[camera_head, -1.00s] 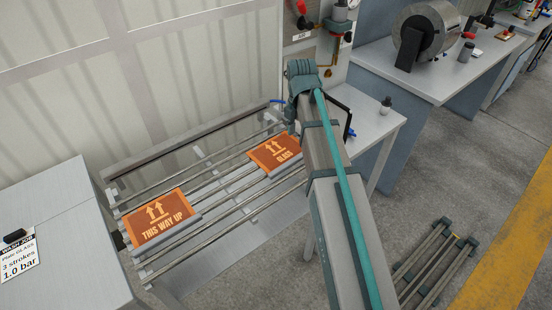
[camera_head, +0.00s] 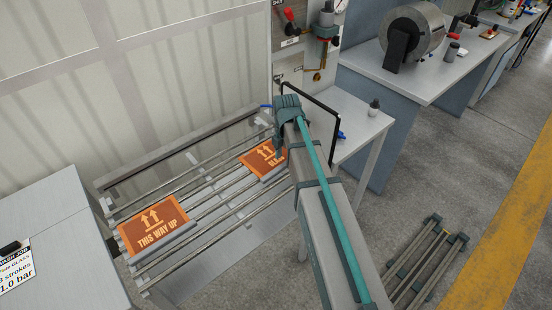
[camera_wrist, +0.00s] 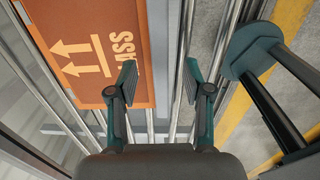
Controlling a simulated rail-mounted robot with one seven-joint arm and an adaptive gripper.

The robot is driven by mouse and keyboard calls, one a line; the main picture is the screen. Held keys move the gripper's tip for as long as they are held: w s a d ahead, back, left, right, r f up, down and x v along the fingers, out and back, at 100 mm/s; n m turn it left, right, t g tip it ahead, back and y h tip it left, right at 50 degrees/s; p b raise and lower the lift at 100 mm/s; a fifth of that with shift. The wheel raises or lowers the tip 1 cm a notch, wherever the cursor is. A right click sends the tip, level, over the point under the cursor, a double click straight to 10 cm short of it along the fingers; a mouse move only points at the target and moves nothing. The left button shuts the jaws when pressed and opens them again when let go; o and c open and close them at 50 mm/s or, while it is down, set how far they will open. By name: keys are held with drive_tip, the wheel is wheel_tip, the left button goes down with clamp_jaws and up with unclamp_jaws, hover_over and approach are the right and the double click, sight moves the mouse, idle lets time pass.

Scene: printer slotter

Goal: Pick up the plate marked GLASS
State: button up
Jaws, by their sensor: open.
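The orange GLASS plate (camera_head: 262,158), with two upward arrows, lies on the metal rail rack at its right end. In the wrist view the GLASS plate (camera_wrist: 85,50) fills the upper left, its lettering turned sideways. My gripper (camera_wrist: 157,78) is open and empty in the wrist view. Its left finger is by the plate's right edge and its right finger is over the rails to the right of the plate. In the head view my arm hides part of the plate's right side and the gripper's fingertips.
A second orange plate marked THIS WAY UP (camera_head: 154,227) lies on the rack (camera_head: 225,207) to the left. A panel with a gauge and valves (camera_head: 305,45) stands behind. A grey bench (camera_head: 365,128) is to the right. A small roller rack (camera_head: 428,258) stands on the floor.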

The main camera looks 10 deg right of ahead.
drive_tip(key=shift+f+p, duration=0.3)
drive_tip(key=shift+f, duration=1.1)
clamp_jaws()
